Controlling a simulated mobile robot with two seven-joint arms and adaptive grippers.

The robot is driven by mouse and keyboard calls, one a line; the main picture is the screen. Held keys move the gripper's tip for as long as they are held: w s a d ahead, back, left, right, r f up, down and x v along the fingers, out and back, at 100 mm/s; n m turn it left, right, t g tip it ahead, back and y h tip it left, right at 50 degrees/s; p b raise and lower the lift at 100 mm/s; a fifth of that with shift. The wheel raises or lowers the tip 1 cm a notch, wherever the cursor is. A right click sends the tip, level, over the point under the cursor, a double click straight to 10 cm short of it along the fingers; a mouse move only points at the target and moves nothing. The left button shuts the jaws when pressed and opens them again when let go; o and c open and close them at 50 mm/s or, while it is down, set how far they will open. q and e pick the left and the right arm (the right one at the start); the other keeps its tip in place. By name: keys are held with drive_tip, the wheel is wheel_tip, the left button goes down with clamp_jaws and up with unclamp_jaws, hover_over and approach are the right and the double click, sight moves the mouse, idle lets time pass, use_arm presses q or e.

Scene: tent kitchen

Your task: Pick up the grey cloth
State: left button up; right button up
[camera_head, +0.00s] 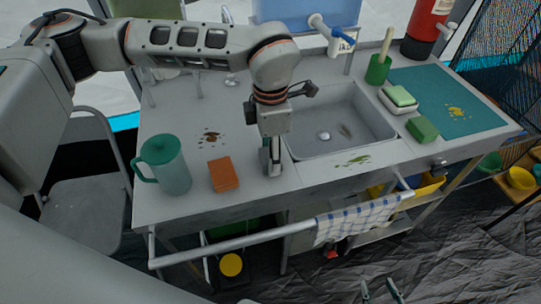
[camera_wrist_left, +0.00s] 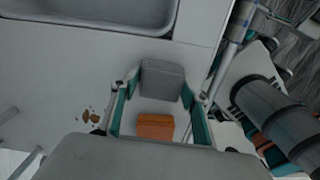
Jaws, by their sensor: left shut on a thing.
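The grey cloth (camera_wrist_left: 162,80) shows in the left wrist view as a small folded grey pad between the fingertips of my left gripper (camera_wrist_left: 160,92). The gripper is shut on it. In the head view my left gripper (camera_head: 271,160) points down at the counter, left of the sink and right of an orange block (camera_head: 223,174). There the cloth is mostly hidden by the gripper, and I cannot tell whether it touches the counter. My right gripper (camera_head: 382,291) is at the bottom edge of the head view, its two fingertips apart and empty, over the floor.
A green pitcher (camera_head: 164,166) stands at the counter's left end. The sink (camera_head: 335,122) is right of my left gripper. A sponge (camera_head: 399,96), a green block (camera_head: 422,129) and a teal mat (camera_head: 440,98) are on the right. A checked towel (camera_head: 350,222) hangs on the front rail.

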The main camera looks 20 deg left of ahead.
use_arm(q)
wheel_tip(320, 180, up, 19)
drive_tip(key=p, duration=0.1)
drive_tip(key=shift+o, duration=0.7)
drive_tip(key=shift+c, duration=1)
